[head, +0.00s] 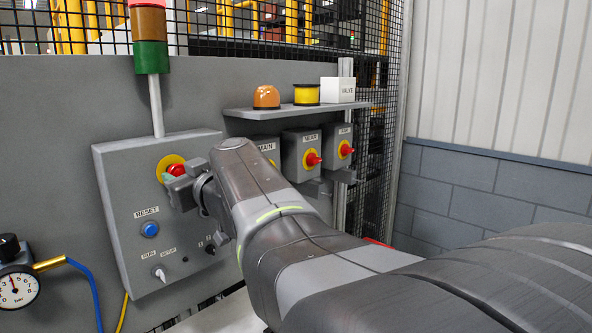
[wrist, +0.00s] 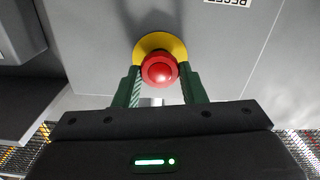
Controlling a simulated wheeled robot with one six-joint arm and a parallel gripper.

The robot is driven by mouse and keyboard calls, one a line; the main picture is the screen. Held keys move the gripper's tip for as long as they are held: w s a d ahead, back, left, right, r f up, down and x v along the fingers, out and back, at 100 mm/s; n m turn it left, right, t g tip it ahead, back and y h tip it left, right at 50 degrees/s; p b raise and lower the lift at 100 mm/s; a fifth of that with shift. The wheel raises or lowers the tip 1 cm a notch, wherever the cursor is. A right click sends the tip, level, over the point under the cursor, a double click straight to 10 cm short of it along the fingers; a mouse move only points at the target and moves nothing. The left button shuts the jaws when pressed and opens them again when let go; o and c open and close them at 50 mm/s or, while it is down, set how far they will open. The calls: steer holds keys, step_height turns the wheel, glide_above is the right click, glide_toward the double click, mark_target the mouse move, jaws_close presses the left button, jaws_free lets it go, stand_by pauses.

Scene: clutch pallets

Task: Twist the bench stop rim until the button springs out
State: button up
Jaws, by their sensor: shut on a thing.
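The bench stop is a red mushroom button (head: 177,170) on a yellow disc (head: 165,162), on the sloped face of a grey control box (head: 118,190). In the wrist view the red button (wrist: 159,70) shows in front of its yellow disc (wrist: 152,42). My gripper (wrist: 160,80) has its two green fingers on either side of the button, shut on its rim. The head view shows my gripper (head: 168,178) at the button, partly covering it. I cannot tell from the frames whether the button is pressed in or out.
A blue reset button (head: 149,229) and a selector switch (head: 159,272) sit lower on the box. A stack light (head: 149,40) stands behind it. Red knobs (head: 313,159) on grey boxes are to the right, under a shelf (head: 290,111). A pressure gauge (head: 15,288) is at lower left.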

steer(key=shift+m+b, duration=1.65)
steer(key=shift+m, duration=2.05)
steer(key=shift+r, duration=0.1)
steer(key=o, duration=1)
steer(key=shift+w, duration=0.1)
steer(key=shift+d, duration=0.15)
